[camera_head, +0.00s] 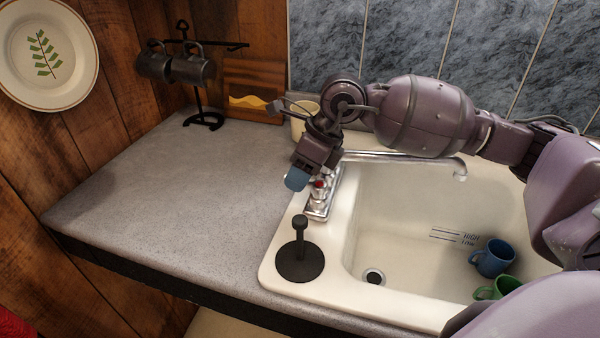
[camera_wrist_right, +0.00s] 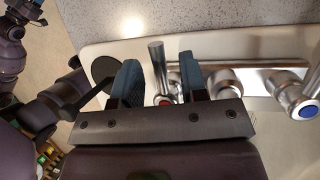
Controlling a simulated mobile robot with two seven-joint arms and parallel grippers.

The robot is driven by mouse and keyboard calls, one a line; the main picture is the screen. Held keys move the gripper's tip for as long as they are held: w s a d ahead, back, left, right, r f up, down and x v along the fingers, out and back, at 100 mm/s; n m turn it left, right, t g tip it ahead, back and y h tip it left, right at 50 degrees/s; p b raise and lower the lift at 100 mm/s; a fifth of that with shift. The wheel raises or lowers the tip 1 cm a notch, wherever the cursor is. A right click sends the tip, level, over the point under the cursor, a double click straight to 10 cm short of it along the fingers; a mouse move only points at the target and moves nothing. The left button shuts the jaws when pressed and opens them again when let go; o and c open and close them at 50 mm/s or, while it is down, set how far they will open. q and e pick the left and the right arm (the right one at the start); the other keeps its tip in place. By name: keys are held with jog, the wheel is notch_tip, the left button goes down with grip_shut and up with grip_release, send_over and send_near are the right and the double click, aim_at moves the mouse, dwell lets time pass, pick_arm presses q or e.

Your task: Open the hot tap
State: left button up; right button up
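The hot tap, with a red mark (camera_head: 319,184), is on the chrome mixer base (camera_head: 318,212) at the sink's left rim. In the right wrist view its red-marked end (camera_wrist_right: 163,100) and upright chrome lever (camera_wrist_right: 157,58) show between the blue fingers. My right gripper (camera_head: 296,180) is open over the tap, with its fingers apart on either side of the lever. Whether a finger touches the lever I cannot tell. The cold tap, marked blue (camera_wrist_right: 308,111), is to the right in the wrist view.
The spout (camera_head: 410,158) reaches over the cream sink (camera_head: 390,200). A black disc with a knobbed post (camera_head: 300,262) stands near the tap. A blue mug (camera_head: 494,258) and a green mug (camera_head: 497,289) are in the basin. The grey counter (camera_head: 180,190) is clear at left.

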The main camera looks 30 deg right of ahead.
pick_arm(q)
jog(key=shift+s+f, duration=0.1)
jog(key=shift+f, duration=0.1)
pick_arm(e)
grip_shut()
